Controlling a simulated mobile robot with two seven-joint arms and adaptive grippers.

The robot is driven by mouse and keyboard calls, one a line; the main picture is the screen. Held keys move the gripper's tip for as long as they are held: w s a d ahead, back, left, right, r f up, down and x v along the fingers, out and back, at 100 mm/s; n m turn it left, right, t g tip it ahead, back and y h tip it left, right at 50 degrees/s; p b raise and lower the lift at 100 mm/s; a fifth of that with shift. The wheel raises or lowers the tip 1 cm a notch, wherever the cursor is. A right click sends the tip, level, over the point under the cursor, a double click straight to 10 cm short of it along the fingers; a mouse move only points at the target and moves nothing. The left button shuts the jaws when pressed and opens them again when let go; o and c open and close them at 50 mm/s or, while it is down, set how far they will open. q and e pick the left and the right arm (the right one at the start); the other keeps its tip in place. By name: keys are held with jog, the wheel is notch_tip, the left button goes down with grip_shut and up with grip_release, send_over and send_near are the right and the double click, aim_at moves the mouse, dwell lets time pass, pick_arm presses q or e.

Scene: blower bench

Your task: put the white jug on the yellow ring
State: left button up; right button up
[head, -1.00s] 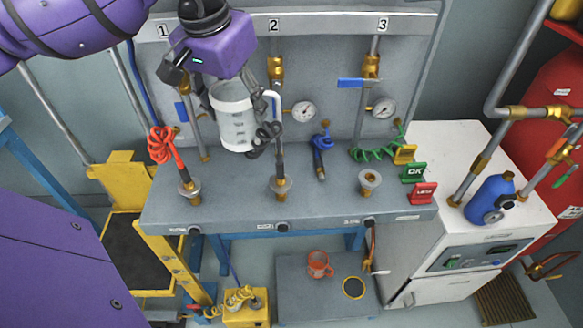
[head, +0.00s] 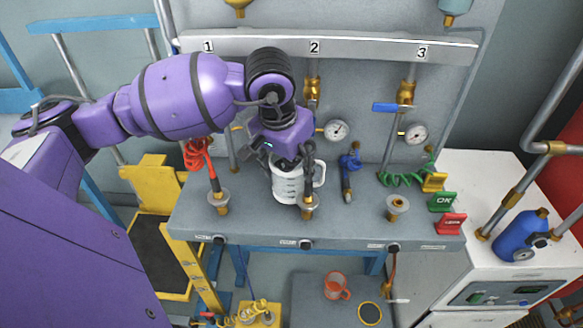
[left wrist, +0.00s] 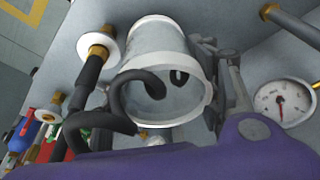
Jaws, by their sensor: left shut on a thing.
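The white jug (head: 287,188) is in the grip of my left gripper (head: 290,165), whose dark fingers reach down around it. It looks roughly upright, with its handle to the right, near the station 2 fitting on the bench. I cannot tell whether its base touches the bench. In the left wrist view the jug (left wrist: 165,55) lies between the fingers (left wrist: 172,90), its open rim toward the camera. The yellow ring (head: 370,313) lies flat around a dark disc on the low grey platform, below and right of the jug. My right gripper is not in view.
An orange mug (head: 336,286) stands on the low platform (head: 308,300), left of the ring. The bench (head: 350,225) carries upright fittings, a blue nozzle (head: 349,170) and a green coil (head: 405,178). A white cabinet (head: 480,255) is at the right.

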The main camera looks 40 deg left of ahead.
pick_arm(q)
jog(key=shift+f, duration=0.55)
jog(key=shift+f, duration=0.2)
jog(key=o, duration=1.4)
jog(key=shift+c, duration=0.2)
